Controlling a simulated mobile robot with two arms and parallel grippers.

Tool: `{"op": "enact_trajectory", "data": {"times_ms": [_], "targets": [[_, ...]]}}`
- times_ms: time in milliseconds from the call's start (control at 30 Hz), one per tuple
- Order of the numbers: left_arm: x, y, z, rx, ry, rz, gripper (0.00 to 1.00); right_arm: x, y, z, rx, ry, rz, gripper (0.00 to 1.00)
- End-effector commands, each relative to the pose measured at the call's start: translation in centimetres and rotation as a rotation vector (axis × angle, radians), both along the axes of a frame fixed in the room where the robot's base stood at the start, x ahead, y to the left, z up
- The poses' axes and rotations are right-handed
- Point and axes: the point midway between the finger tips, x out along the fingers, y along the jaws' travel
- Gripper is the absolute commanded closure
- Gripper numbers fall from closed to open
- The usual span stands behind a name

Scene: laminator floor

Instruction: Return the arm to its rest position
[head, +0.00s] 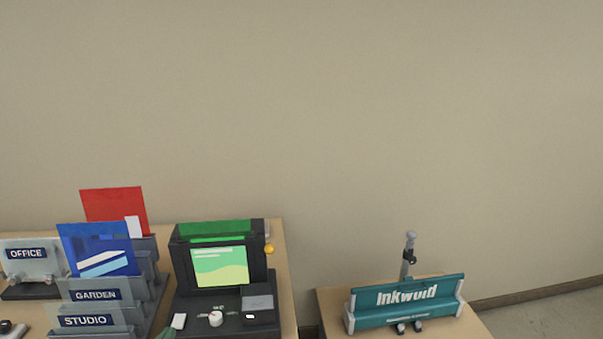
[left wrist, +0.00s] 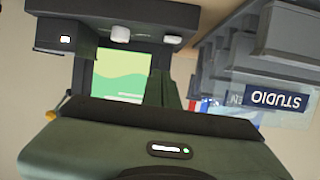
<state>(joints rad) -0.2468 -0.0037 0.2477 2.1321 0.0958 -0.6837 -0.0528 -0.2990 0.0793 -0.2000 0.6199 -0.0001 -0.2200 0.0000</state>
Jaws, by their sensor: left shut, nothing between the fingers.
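My left gripper (head: 168,333) shows only as a small grey-green tip at the bottom edge of the head view, in front of the black device with the green screen. In the left wrist view its dark green body fills the lower part, and its fingers (left wrist: 163,90) reach up in front of the screen. The fingers are shut with nothing between them. The rest of the left arm is out of the head view. My right gripper is not in view.
The black device (head: 179,257) stands on the left table. Left of it are grey holders labelled GARDEN (head: 76,285) and STUDIO (head: 66,331), with blue (head: 85,240) and red (head: 115,204) sheets. A teal Inkwold machine (head: 370,308) stands on the right table. A gap separates the tables.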

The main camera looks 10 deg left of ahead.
Motion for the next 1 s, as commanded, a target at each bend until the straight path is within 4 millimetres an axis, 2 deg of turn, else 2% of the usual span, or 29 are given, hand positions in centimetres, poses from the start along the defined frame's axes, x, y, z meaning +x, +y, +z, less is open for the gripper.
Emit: {"op": "enact_trajectory", "data": {"times_ms": [100,200,300,500,733,1000], "targets": [[-3.8,-3.9,-3.3,-0.003,0.199,-0.087,1.0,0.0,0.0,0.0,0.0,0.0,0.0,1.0],[-7.8,-6.9,-5.8,-0.004,0.371,-0.152,1.0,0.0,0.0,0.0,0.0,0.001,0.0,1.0],[-11.5,-8.9,-7.4,-0.005,0.506,-0.197,1.0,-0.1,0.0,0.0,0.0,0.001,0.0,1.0],[-17.6,-11.5,-9.0,-0.001,0.712,-0.26,1.0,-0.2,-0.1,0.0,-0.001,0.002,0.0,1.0],[-24.1,-13.4,-9.7,0.007,0.909,-0.316,1.0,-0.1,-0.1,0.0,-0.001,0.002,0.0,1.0],[-22.5,-13.5,-16.8,0.004,0.936,-0.316,1.0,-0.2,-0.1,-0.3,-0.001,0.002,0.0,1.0]]}}
